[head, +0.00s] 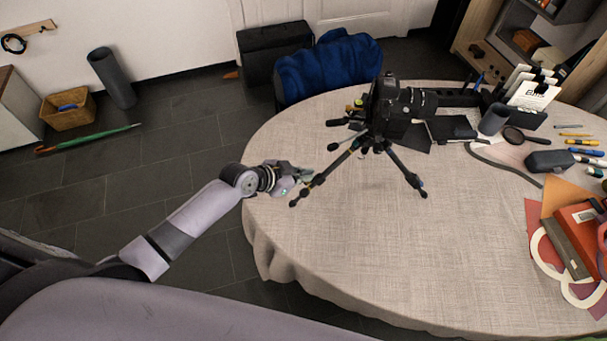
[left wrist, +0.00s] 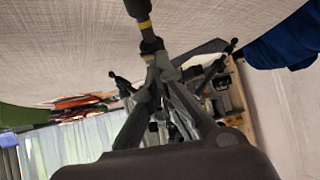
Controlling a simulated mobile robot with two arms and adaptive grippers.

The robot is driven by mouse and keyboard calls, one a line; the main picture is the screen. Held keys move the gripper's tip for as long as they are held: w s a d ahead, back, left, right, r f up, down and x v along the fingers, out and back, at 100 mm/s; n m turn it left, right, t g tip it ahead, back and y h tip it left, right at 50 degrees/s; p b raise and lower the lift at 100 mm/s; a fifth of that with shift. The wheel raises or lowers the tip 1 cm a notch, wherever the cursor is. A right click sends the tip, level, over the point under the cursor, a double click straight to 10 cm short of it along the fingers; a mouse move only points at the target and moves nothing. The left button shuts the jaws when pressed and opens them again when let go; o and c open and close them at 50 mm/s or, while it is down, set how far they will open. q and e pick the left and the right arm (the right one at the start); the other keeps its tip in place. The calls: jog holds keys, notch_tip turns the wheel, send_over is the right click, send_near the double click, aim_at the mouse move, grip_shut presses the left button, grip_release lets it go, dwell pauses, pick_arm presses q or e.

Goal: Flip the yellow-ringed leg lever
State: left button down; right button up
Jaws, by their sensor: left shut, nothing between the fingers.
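A black tripod (head: 362,150) with a camera (head: 397,102) on top stands on the round table with its legs spread. Its near-left leg (head: 325,176) points toward my left gripper. In the left wrist view a dark leg with a yellow ring (left wrist: 145,26) comes down from the top edge to a dark joint at the fingertips. I cannot make out the lever's position clearly. My left gripper (head: 308,176) is shut and empty, its fingertips close beside that leg; it also shows in the left wrist view (left wrist: 160,62). I cannot tell whether it touches. My right gripper is out of view.
The cloth-covered table (head: 350,260) is clear in front of the tripod. A pen cup (head: 494,119), magnifying glass (head: 513,136), markers and a red box (head: 580,230) lie to the right. A chair with a blue cloth (head: 330,66) stands behind the table.

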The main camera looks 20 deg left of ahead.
pick_arm(q)
jog(key=shift+d+r, duration=0.15)
jog(key=shift+d, duration=0.15)
jog(key=shift+d+r, duration=0.15)
jog(key=shift+r, duration=0.05)
jog(key=shift+w+d+p, duration=0.1)
jog(key=shift+p, duration=0.2)
jog(key=shift+r, duration=0.1)
jog(key=shift+w, duration=0.15)
jog(key=shift+w+d+r, duration=0.1)
jog(key=shift+w+r, duration=0.05)
jog(key=shift+r, duration=0.1)
jog(key=c, duration=2.4)
grip_release()
jog(key=c, duration=2.1)
grip_release()
jog(key=shift+r+p, duration=0.15)
jog(key=shift+p, duration=0.2)
